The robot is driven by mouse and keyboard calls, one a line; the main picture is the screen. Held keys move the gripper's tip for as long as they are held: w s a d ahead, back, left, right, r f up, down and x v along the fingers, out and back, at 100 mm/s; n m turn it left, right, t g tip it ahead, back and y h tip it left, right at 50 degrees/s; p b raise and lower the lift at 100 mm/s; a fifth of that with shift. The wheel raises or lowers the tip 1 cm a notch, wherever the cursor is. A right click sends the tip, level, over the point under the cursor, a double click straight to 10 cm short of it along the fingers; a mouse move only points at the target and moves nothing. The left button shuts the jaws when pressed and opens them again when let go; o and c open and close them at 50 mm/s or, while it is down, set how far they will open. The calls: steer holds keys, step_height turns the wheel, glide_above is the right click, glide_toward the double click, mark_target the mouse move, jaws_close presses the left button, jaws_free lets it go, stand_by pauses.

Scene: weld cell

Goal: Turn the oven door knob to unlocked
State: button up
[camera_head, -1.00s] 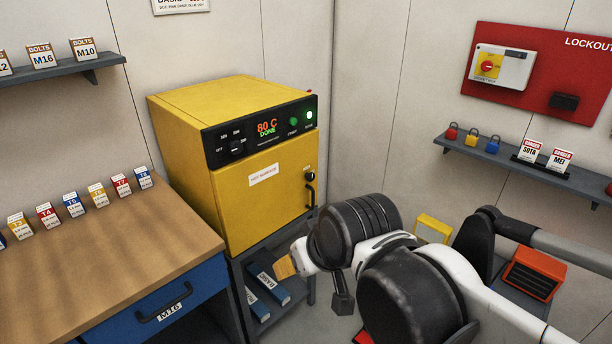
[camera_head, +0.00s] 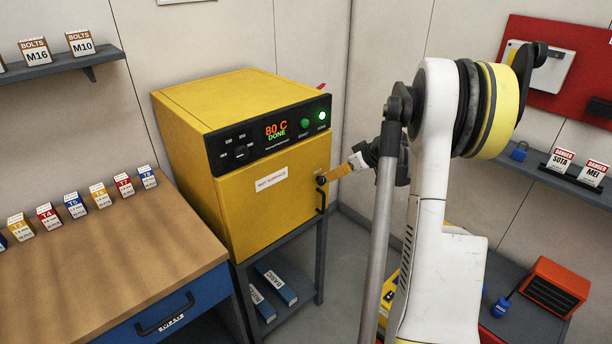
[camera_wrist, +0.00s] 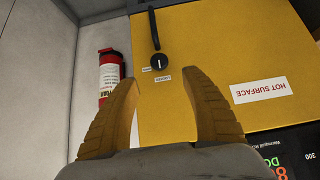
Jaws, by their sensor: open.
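The yellow oven (camera_head: 272,206) stands on a dark stand, its door closed. Its small black door knob (camera_head: 321,180) is at the door's right edge, above the dark handle (camera_head: 321,200). In the wrist view, which is upside down, the knob (camera_wrist: 159,62) carries a white line running up and down the picture. Two small labels, too small to read, sit beside it. My gripper (camera_head: 332,174) is at the knob from the right. In the wrist view my gripper (camera_wrist: 159,80) has its orange fingers spread wide, with the knob showing between and slightly beyond the tips. Contact is not visible.
The oven panel (camera_head: 268,133) reads 80 C DONE, with a lit green lamp. A "hot surface" label (camera_head: 271,179) is on the door. A fire extinguisher (camera_wrist: 109,74) shows near the wall. A wooden-topped bench (camera_head: 95,262) is left; an orange box (camera_head: 555,286) is at lower right.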

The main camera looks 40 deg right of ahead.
mark_target(323, 180)
steer(key=b+x, duration=0.3)
steer(key=x, duration=0.7)
steer(key=shift+w+f, duration=0.2)
steer(key=shift+f, duration=0.15)
jaws_close()
